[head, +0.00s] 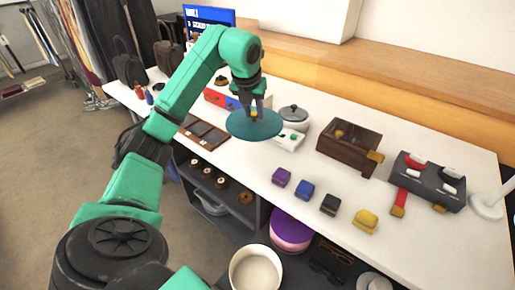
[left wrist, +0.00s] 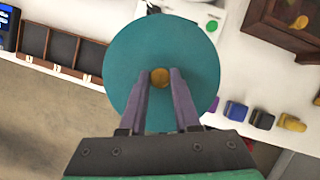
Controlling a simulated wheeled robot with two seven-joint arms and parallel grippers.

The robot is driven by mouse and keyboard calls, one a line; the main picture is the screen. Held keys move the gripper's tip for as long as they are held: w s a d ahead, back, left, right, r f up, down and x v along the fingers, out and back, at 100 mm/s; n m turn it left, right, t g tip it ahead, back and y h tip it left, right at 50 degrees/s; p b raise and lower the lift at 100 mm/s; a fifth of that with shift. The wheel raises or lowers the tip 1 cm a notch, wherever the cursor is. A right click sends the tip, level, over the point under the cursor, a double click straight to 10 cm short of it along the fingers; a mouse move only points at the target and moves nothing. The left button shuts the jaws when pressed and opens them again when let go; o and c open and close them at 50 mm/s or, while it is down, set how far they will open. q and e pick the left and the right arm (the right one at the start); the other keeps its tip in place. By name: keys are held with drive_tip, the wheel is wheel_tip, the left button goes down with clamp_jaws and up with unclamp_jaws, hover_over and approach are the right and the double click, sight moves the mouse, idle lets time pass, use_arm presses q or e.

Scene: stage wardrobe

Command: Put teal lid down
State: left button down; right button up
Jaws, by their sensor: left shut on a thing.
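The teal lid (head: 255,127) is a flat round disc with a small gold knob. My left gripper (head: 254,112) is shut on the knob and holds the lid level over the white table near its front edge. In the left wrist view the lid (left wrist: 140,50) fills the middle, with the gripper's fingers (left wrist: 160,80) closed on the gold knob. Whether the lid touches anything below is hard to tell. My right gripper is not in view.
A white device with a green button (head: 289,140) and a grey lidded pot (head: 294,113) stand close to the lid. A dark compartment tray (head: 204,133) lies left. Purple (head: 281,177), blue (head: 304,190), black and yellow blocks line the front edge. A brown wooden box (head: 348,148) stands right.

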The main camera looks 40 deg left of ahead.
sight(251, 129)
use_arm(q)
drive_tip(key=f, duration=0.9)
drive_tip(key=f+b, duration=0.1)
drive_tip(key=f, duration=0.3)
drive_tip(key=shift+w+f, duration=0.2)
drive_tip(key=shift+w, duration=0.1)
drive_tip(key=shift+f, duration=0.1)
drive_tip(key=c, duration=0.6)
unclamp_jaws()
drive_tip(key=v, duration=1.2)
